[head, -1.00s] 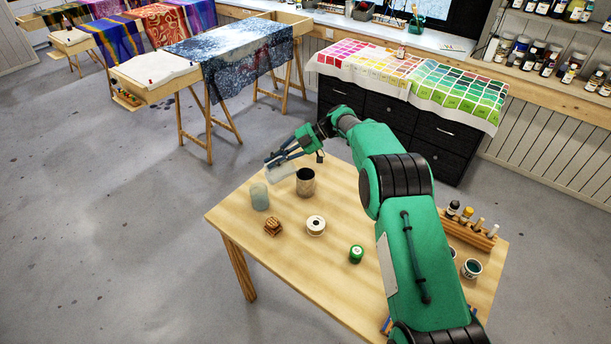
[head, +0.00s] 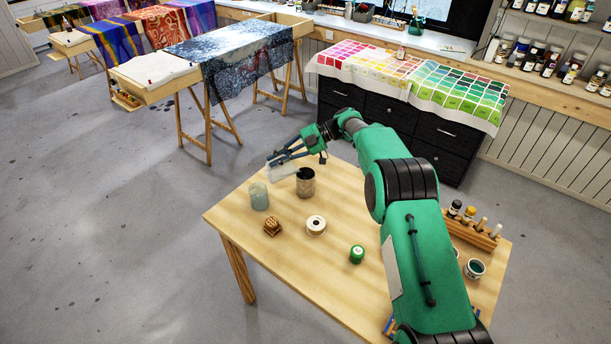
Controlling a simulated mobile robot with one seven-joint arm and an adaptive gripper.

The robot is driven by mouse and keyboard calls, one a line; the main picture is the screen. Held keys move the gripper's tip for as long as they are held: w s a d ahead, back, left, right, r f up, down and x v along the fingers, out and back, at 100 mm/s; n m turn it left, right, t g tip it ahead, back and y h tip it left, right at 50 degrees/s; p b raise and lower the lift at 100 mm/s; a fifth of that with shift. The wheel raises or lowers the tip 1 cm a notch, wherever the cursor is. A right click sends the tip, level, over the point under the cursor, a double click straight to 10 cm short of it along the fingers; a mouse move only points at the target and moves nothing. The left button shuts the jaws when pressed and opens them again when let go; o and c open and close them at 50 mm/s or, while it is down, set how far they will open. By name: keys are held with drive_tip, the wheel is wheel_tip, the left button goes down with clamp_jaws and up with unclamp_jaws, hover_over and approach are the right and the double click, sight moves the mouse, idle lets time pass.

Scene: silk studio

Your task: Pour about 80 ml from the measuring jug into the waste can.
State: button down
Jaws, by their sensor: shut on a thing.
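My gripper (head: 284,156) is at the far left corner of the table, shut on a translucent pale vessel that appears to be the measuring jug (head: 281,171). The jug is tipped on its side, its right end close to the mouth of the metal waste can (head: 306,187). The can stands upright on the table. A dark patch shows at the can's mouth beside the jug; I cannot tell whether it is liquid or the can's inside. The level in the jug is too small to read.
A frosted pale container (head: 259,197) stands left of the can. A wooden rack (head: 474,234) with bottles and a cup (head: 474,269) are at right.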

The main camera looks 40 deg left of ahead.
drive_tip(key=shift+w+d+r+g+y+b, duration=0.5)
drive_tip(key=shift+w+r+g+b, duration=0.1)
drive_tip(key=shift+b, duration=0.85)
drive_tip(key=shift+s, duration=0.1)
drive_tip(key=shift+s+a+p, duration=0.2)
drive_tip(key=shift+a+p, duration=0.05)
drive_tip(key=shift+p, duration=0.3)
drive_tip(key=shift+s+a+t+h+p, duration=0.2)
drive_tip(key=shift+t+h+p, duration=0.1)
drive_tip(key=shift+p, duration=0.35)
drive_tip(key=p, duration=0.2)
drive_tip(key=s+t+h+p, duration=0.1)
drive_tip(key=shift+a+f+t+p, duration=0.3)
drive_tip(key=shift+p, duration=0.05)
drive_tip(key=shift+f, duration=0.4)
drive_tip(key=shift+a+r+t+h+p, duration=0.15)
drive_tip(key=shift+t+h+p, duration=0.2)
drive_tip(key=shift+p, duration=0.2)
